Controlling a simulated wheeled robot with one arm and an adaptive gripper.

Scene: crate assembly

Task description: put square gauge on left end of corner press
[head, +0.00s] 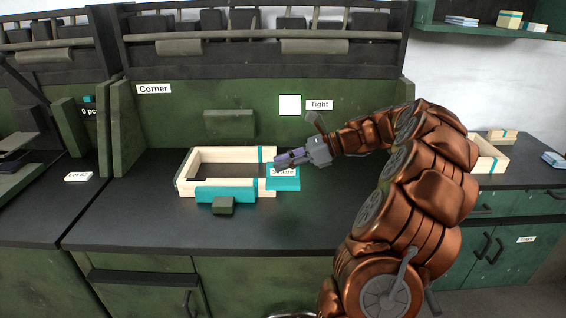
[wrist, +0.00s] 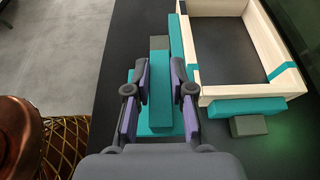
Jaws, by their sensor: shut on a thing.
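My gripper (head: 280,160) is shut on the teal square gauge (head: 288,186), tagged "Square". In the wrist view my gripper (wrist: 157,88) has its fingers on both sides of the gauge's upright bar (wrist: 161,105); a flat teal foot shows below. The gauge is at the front right corner of a pale wooden crate frame (head: 222,152), outside it. The frame lies on the black bench at the station marked "Corner" (head: 154,89). Its left end (head: 185,167) shows no gauge. Whether the gauge touches the bench is unclear.
A teal pad (head: 225,194) with a green block (head: 223,205) stands against the frame's front side. Another green block (wrist: 248,125) and teal pad (wrist: 240,107) are at the near end in the wrist view. The bench left of the frame is clear.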

